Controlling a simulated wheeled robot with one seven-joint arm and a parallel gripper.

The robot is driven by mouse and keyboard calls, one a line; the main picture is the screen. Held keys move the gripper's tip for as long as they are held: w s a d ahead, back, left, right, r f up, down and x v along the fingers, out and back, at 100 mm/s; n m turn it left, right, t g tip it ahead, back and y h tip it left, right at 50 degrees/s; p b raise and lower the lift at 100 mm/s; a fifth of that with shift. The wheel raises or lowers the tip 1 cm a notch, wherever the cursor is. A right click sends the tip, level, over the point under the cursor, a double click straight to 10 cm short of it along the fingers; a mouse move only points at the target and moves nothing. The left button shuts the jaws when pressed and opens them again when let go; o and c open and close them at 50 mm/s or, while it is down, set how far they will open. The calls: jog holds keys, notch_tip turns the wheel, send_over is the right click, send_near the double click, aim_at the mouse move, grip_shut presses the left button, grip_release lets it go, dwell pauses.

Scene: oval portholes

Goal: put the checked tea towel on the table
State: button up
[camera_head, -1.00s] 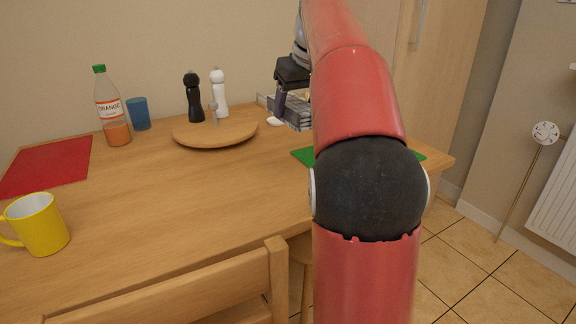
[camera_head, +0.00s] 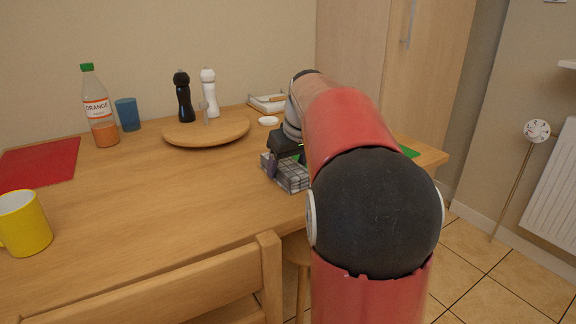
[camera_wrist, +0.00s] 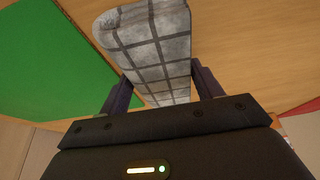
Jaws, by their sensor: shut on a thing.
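The checked tea towel (camera_head: 290,178) is a folded grey bundle with dark check lines. My gripper (camera_head: 285,160) is shut on it, low over the right part of the wooden table (camera_head: 180,205). In the wrist view the towel (camera_wrist: 150,45) lies between the two fingers of my gripper (camera_wrist: 160,88) and extends beyond them. The wood of the table (camera_wrist: 235,45) shows behind it. I cannot tell whether the towel touches the tabletop. My arm hides part of the area to the right.
A green mat (camera_wrist: 50,60) lies beside the towel. A round wooden board (camera_head: 206,131), a small white dish (camera_head: 268,121) and a white tray (camera_head: 268,103) stand behind. A yellow mug (camera_head: 24,225) and a red mat (camera_head: 40,160) are at the left. The table's middle is clear.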

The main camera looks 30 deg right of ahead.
jog(key=shift+f, duration=0.1)
jog(key=o, duration=0.9)
jog(key=shift+r, duration=0.3)
jog(key=p+v, duration=0.1)
jog(key=v, duration=1)
jog(key=shift+s+r, duration=0.15)
jog(key=shift+r, duration=0.2)
